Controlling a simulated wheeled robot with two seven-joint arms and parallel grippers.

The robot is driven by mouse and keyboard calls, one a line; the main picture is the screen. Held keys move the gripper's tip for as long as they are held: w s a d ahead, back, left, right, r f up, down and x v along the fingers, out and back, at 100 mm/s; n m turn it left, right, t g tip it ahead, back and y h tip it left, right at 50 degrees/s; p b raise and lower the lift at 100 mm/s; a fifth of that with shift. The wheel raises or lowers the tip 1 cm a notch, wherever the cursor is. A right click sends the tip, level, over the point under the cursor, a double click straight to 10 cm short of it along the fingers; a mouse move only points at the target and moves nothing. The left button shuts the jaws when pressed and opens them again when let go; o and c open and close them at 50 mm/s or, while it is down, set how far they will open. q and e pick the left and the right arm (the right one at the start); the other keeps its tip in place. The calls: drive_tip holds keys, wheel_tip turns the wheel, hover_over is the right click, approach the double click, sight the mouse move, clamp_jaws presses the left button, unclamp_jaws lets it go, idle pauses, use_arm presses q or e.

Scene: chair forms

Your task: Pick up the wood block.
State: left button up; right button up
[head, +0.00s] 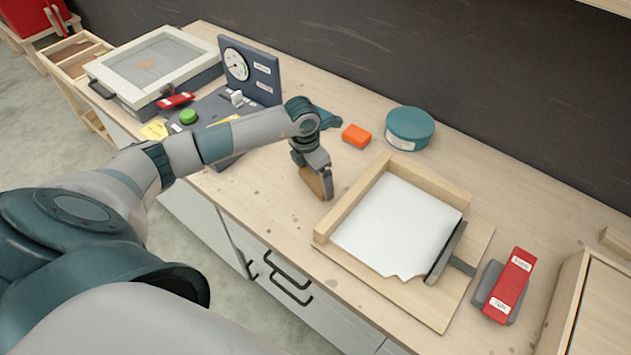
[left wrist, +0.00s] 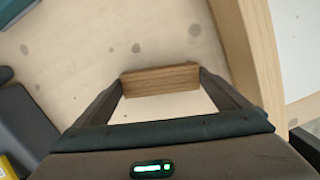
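The wood block (left wrist: 160,79) is a small brown bar. In the left wrist view it spans the space between my left gripper's two fingertips, with a finger against each end. In the head view my left gripper (head: 318,186) points down over the bench, left of the wooden frame, and the brown block (head: 316,183) shows at its fingers, partly hidden. The gripper looks shut on the block. Whether the block touches the bench or hangs just above it is hard to tell. My right gripper is out of view.
A wooden frame (head: 349,203) with a white sheet (head: 400,226) lies right of the gripper. An orange block (head: 356,136) and a teal round tin (head: 410,128) stand behind. A gauge panel (head: 250,72) and green button (head: 188,116) are left. A red-topped tool (head: 510,285) lies far right.

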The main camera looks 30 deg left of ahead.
sight(315, 179)
use_arm(q)
drive_tip(key=c, duration=0.5)
drive_tip(key=shift+w+r+b, duration=0.1)
drive_tip(key=shift+r+b, duration=0.2)
drive_tip(key=shift+r, duration=0.3)
wheel_tip(315, 179, up, 7)
drive_tip(key=b, duration=0.3)
drive_tip(key=shift+r, duration=0.95)
